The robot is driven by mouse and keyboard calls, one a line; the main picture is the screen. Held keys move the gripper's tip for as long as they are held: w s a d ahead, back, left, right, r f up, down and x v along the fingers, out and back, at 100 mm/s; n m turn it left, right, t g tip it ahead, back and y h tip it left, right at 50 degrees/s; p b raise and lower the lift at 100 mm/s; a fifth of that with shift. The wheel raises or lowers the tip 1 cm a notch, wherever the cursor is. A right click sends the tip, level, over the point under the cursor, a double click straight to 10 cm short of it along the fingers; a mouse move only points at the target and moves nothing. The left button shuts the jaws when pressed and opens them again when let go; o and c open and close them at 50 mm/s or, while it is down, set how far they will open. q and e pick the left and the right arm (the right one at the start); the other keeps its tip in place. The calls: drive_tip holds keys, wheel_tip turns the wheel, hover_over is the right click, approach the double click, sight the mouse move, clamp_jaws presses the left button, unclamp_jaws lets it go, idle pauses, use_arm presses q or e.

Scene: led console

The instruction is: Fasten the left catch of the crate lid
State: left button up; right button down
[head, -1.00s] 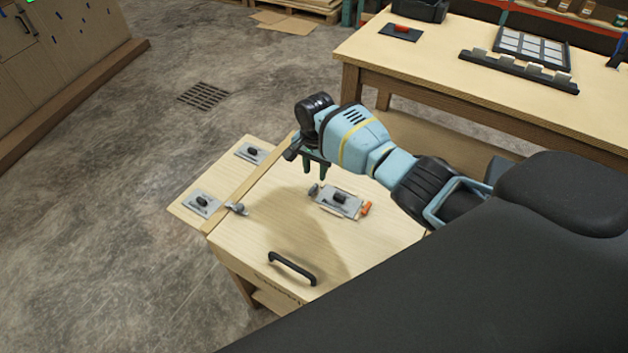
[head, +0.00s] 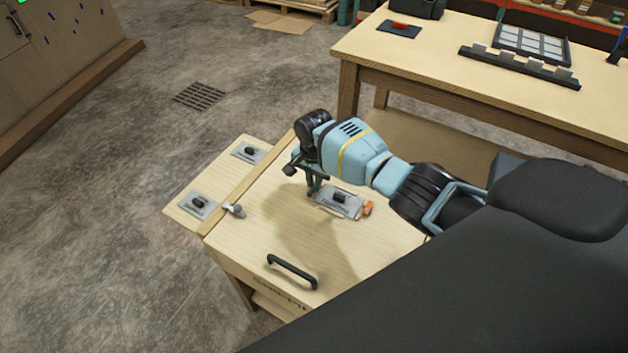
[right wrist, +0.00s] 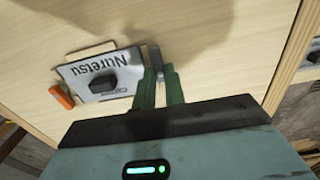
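The pale wooden crate lid (head: 240,240) has a black handle near its front edge. On it is a grey metal plate (head: 345,203) with a black knob. It also shows in the right wrist view (right wrist: 102,78), lettered "Nuretsu". An orange catch (head: 367,208) sits at the plate's right end in the head view. A small grey catch (right wrist: 156,58) is at the opposite end. My right gripper (head: 313,190) is down at this grey catch, which shows between its green fingertips (right wrist: 160,75). Whether the fingers press on it is unclear. My left gripper is out of view.
A grey catch (head: 233,210) sits at the lid's left edge, beside two plates with black knobs (head: 198,204) on a side board. A wooden workbench (head: 440,60) with racks stands behind. Open concrete floor lies to the left.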

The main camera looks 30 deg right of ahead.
drive_tip(key=shift+n, duration=0.3)
drive_tip(key=n, duration=0.2)
drive_tip(key=shift+n+p, duration=0.3)
drive_tip(key=shift+n, duration=0.1)
drive_tip(key=n, duration=0.9)
drive_tip(key=shift+n, duration=0.4)
drive_tip(key=n, duration=0.4)
drive_tip(key=shift+n, duration=0.4)
drive_tip(key=c, duration=1.5)
unclamp_jaws()
